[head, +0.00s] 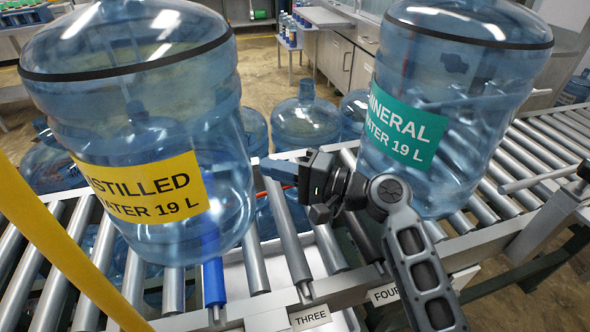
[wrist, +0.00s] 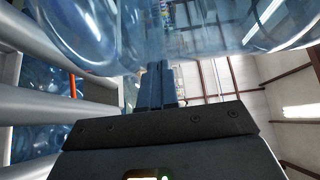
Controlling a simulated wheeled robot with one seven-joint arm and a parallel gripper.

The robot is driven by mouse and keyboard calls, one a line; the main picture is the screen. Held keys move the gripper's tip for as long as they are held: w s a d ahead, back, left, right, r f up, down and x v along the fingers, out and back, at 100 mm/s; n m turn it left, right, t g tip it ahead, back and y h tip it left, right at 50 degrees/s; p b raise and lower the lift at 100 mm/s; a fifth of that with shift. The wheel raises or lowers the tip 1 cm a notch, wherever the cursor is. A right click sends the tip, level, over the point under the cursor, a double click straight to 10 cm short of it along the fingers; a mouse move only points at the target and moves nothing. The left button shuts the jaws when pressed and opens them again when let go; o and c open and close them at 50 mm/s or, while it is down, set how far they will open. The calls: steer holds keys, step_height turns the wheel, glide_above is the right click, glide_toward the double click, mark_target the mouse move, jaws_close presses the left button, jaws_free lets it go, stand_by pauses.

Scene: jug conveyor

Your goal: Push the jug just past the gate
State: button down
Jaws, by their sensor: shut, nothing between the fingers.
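A large blue jug with a yellow "DISTILLED WATER 19 L" label (head: 140,185) stands upright on the rollers at left in the head view. A second upright jug with a green "MINERAL WATER 19 L" label (head: 402,125) stands at right. My gripper (head: 268,168) is between them, its blue fingers shut, empty and pointing left at the distilled jug's right side. In the wrist view the closed fingers (wrist: 158,82) reach a clear blue jug (wrist: 190,30); I cannot tell whether they touch it. No gate is clearly recognisable.
The roller conveyor (head: 288,250) runs across, with a blue roller (head: 214,285) under the distilled jug. Its front rail carries plates THREE (head: 310,318) and FOUR (head: 384,295). A yellow bar (head: 65,250) crosses the left foreground. More jugs (head: 305,120) stand behind.

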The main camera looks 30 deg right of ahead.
steer(key=shift+w+a, duration=0.35)
steer(key=shift+w, duration=0.05)
steer(key=w+a+p, duration=0.2)
steer(key=a, duration=1)
steer(key=w+a+p, duration=0.1)
steer(key=w+a, duration=0.1)
steer(key=a, duration=0.9)
steer(key=shift+a+p, duration=0.4)
